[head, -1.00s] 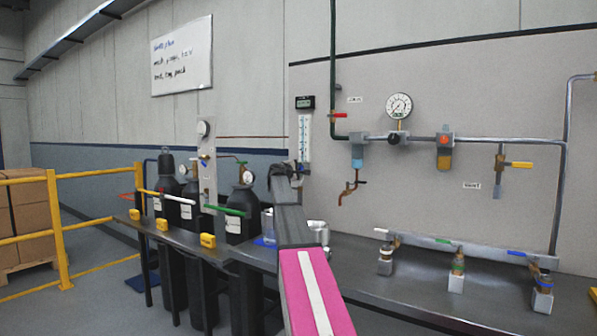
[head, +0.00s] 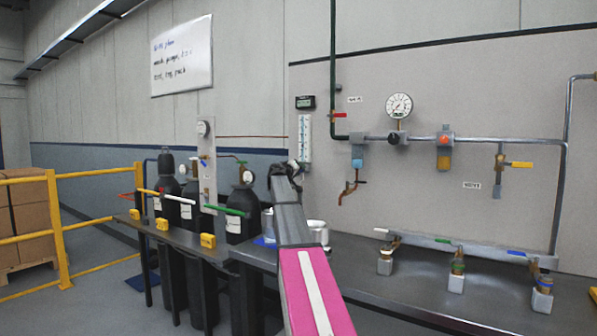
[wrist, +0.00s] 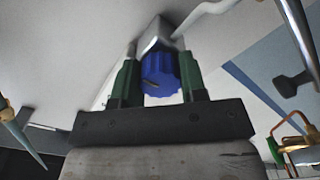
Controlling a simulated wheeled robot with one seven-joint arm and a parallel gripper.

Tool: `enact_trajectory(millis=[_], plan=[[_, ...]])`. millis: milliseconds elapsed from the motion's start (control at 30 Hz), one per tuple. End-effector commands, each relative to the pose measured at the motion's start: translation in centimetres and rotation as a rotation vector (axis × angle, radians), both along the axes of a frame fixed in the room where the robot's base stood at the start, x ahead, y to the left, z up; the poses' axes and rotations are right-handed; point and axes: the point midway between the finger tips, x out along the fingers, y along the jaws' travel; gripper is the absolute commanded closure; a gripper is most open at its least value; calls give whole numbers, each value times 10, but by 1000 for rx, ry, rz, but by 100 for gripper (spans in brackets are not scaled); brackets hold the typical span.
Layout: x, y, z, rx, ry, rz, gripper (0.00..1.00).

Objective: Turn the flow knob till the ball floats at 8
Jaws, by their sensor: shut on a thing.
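The flow knob is a blue, ribbed knob (wrist: 160,74) with a dark mark on its face, in the middle of the wrist view. My gripper (wrist: 157,80) has its two green fingers on either side of the knob and is shut on it. In the head view my gripper (head: 292,168) is at the foot of the flow meter (head: 305,138), a narrow, upright, pale tube with a scale. My gripper hides the knob there. The ball and the scale numbers are too small to make out.
A dark display box (head: 305,102) sits above the flow meter. A round gauge (head: 399,105) and a pipe with valves are to the right. Black gas cylinders (head: 242,220) stand to the left. A metal bench (head: 385,290) runs below, with several small valves on it.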

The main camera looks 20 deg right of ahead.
Motion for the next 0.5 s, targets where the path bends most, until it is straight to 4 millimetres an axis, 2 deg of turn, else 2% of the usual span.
enact_trajectory(millis=[500], plan=[[-1, 0, -2, 274, -409, -2, 85]])
